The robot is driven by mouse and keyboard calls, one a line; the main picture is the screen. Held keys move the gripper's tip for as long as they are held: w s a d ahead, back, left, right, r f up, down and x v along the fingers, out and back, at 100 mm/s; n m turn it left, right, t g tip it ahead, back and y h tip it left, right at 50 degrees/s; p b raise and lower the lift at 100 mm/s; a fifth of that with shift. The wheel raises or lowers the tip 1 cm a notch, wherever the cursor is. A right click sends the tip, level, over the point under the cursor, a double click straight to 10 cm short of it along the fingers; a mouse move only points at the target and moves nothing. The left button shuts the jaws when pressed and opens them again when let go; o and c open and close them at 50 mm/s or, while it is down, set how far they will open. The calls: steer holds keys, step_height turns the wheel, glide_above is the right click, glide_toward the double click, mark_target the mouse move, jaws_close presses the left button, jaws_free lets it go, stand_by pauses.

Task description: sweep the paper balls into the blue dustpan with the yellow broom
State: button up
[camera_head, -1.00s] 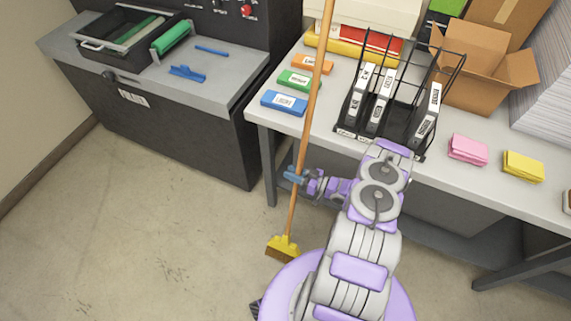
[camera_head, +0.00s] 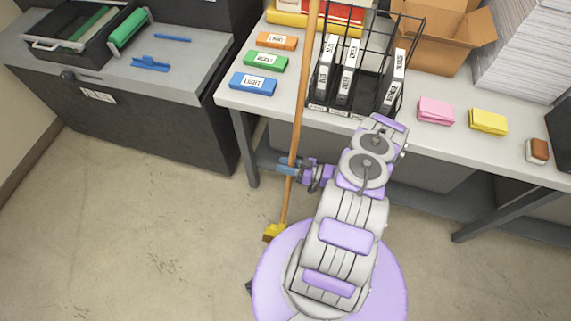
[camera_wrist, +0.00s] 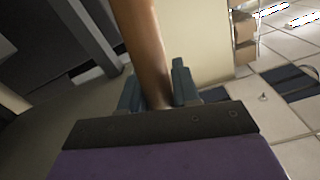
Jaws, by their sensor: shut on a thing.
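The yellow broom (camera_head: 273,232) has a long wooden handle, and its yellow head is low near the floor, partly hidden behind my purple base. My gripper (camera_head: 291,167) is shut on the handle, which stands nearly upright with its top leaning slightly right in the head view. In the wrist view the wooden handle (camera_wrist: 145,50) runs up between the two blue-grey fingers of my gripper (camera_wrist: 158,92). I see no paper balls and no blue dustpan in either current view.
A grey table (camera_head: 232,97) with a wire rack (camera_head: 345,95), sticky notes and labelled blocks is close behind the broom. A dark machine cabinet (camera_head: 130,125) stands at the left. Scuffed floor (camera_head: 130,235) is clear at lower left. The wrist view shows pale floor tiles (camera_wrist: 285,125).

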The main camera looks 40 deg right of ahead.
mark_target(290, 159)
jaws_close()
steer(key=shift+r+p, duration=1.95)
steer(key=shift+r, duration=0.6)
